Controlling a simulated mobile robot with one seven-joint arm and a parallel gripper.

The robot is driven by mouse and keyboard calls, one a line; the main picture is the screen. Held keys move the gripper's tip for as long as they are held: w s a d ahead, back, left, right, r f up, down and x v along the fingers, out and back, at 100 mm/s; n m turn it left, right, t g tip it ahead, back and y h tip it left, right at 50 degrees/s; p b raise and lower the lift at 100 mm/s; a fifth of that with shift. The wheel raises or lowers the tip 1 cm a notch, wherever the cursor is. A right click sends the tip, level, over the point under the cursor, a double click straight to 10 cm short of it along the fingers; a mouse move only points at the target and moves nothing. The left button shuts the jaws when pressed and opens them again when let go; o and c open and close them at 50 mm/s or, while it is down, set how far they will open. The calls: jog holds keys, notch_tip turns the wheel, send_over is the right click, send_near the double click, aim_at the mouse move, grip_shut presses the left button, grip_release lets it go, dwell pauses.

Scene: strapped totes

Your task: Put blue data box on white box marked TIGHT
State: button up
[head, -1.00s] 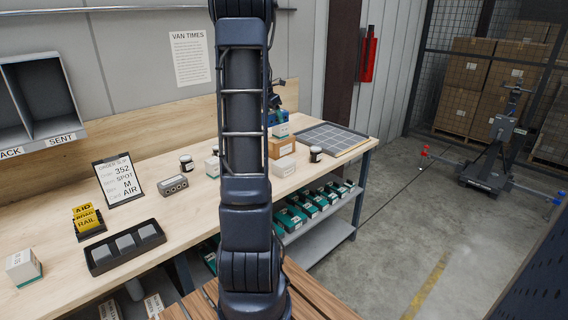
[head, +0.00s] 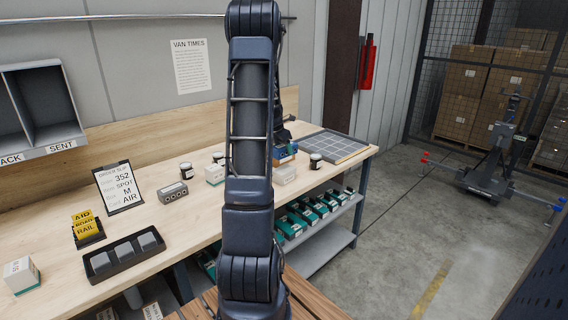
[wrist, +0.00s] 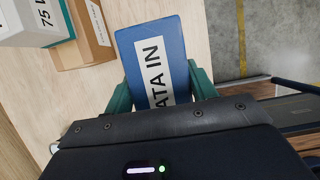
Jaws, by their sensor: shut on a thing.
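The blue data box (wrist: 160,55), with a white label reading "ATA IN", is between the green fingers of my gripper (wrist: 160,84) in the wrist view. My gripper is shut on it. I cannot tell whether the box touches the bench. In the head view my arm hides most of the gripper and the boxes behind it. I cannot read TIGHT on either.
In the wrist view a brown box (wrist: 88,30) and a white and teal box (wrist: 38,22) lie left of the blue box. A grey gridded mat (head: 328,145) and a dark jar (head: 315,161) are at the bench's right end. A black tray (head: 122,256) is at the front left.

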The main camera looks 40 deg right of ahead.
aim_at(286, 168)
jog(key=shift+f, duration=3.55)
jog(key=shift+f, duration=0.1)
jog(key=o, duration=1.4)
